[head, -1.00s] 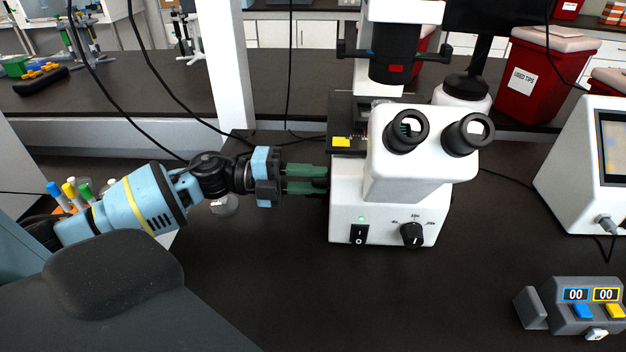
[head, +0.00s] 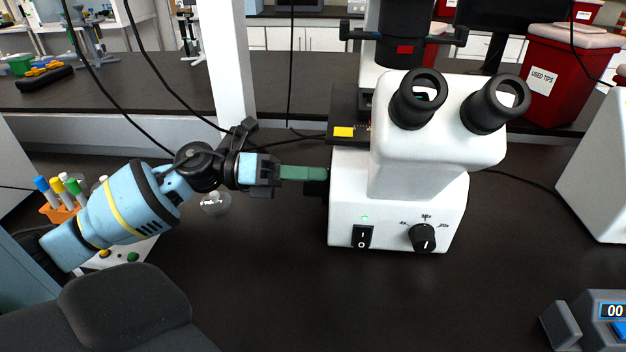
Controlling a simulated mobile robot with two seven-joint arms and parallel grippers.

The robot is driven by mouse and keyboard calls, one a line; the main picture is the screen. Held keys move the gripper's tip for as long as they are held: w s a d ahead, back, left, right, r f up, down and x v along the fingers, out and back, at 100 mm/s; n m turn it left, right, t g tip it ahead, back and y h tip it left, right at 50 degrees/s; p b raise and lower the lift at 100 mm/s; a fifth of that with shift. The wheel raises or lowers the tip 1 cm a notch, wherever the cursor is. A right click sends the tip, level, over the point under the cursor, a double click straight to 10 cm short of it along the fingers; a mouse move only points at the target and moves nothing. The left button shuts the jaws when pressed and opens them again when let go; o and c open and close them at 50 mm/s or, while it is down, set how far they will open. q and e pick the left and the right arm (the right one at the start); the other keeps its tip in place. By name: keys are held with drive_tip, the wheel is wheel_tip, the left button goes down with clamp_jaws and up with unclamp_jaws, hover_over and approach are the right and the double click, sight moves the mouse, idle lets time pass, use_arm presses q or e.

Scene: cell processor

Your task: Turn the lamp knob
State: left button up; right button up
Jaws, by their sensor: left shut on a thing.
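The white microscope (head: 390,215) stands upright on the dark bench, with two black eyepieces (head: 418,98). Its front has a black dial (head: 422,238) with magnification marks, a black rocker switch (head: 362,237) and a small lit green light. My left gripper (head: 318,174) is at the microscope's left side, its green fingers pointing right. It is shut on a dark side knob (head: 317,188), mostly hidden by the fingers. Only one finger shows clearly, as the other is behind it. I cannot tell the knob's angle. My right gripper is out of view.
An orange rack with capped tubes (head: 62,208) stands at the left, and a small clear dish (head: 215,203) lies behind my left arm. A grey timer (head: 590,320) is at the lower right. The bench in front of the microscope is clear.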

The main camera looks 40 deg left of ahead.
use_arm(q)
drive_tip(key=shift+f+m+b, duration=0.1)
drive_tip(key=shift+m+b, duration=0.25)
drive_tip(key=shift+m, duration=0.15)
drive_tip(key=o, duration=1)
drive_tip(key=shift+a, duration=0.1)
drive_tip(key=b+v, duration=0.1)
drive_tip(key=v, duration=0.6)
drive_tip(key=shift+s+a, duration=0.25)
